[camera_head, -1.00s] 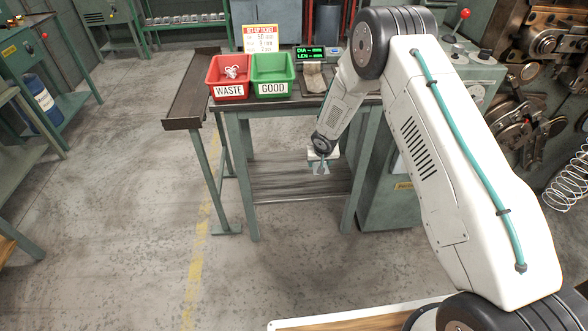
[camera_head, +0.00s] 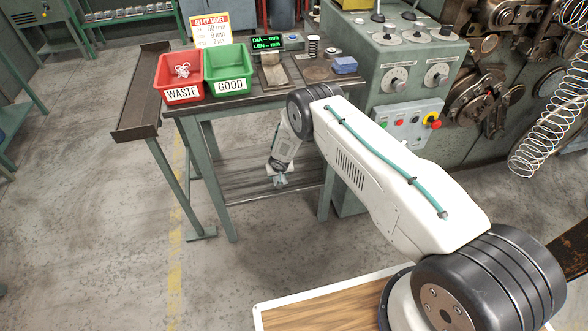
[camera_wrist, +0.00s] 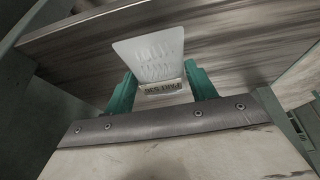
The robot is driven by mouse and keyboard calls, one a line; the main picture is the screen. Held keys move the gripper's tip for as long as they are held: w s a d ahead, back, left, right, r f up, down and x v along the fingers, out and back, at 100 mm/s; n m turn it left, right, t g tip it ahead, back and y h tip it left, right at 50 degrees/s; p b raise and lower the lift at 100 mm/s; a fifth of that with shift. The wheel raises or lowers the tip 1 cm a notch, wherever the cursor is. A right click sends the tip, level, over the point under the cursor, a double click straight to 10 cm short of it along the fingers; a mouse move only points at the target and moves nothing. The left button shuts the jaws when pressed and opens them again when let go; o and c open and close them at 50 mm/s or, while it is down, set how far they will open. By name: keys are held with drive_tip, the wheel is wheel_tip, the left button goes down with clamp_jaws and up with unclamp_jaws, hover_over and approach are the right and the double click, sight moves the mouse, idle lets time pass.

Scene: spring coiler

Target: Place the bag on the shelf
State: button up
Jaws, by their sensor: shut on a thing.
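My gripper (camera_head: 279,181) is low at the front of the bench, near the level of its lower shelf (camera_head: 240,187). In the wrist view my gripper's teal fingers (camera_wrist: 160,92) are shut on a pale, see-through bag (camera_wrist: 150,50) with a printed label at its near end. The bag sticks out beyond the fingers, with row-like shapes showing through it. The wood-grained shelf (camera_wrist: 240,45) fills much of the wrist view behind the bag. I cannot tell whether the bag touches it. In the head view the bag is too small to make out clearly.
The bench top above carries a red WASTE bin (camera_head: 180,75), a green GOOD bin (camera_head: 228,70), a gauge display (camera_head: 265,41) and a blue block (camera_head: 345,65). Bench legs (camera_head: 215,185) flank the shelf. A coiler machine (camera_head: 400,80) stands to the right. A chute (camera_head: 145,90) is left.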

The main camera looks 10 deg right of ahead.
hover_over(295, 171)
drive_tip(key=s, duration=0.2)
drive_tip(key=shift+a+f, duration=0.2)
drive_tip(key=shift+f, duration=0.25)
drive_tip(key=shift+w+d+f, duration=0.1)
drive_tip(key=shift+d+f, duration=0.05)
drive_tip(key=shift+f, duration=0.75)
drive_tip(key=shift+w+d+f, duration=0.1)
drive_tip(key=shift+d+f, duration=0.05)
drive_tip(key=shift+f, duration=0.7)
drive_tip(key=shift+f, duration=0.2)
drive_tip(key=o, duration=1.1)
drive_tip(key=shift+r, duration=0.15)
drive_tip(key=v, duration=1.2)
drive_tip(key=shift+r, duration=0.1)
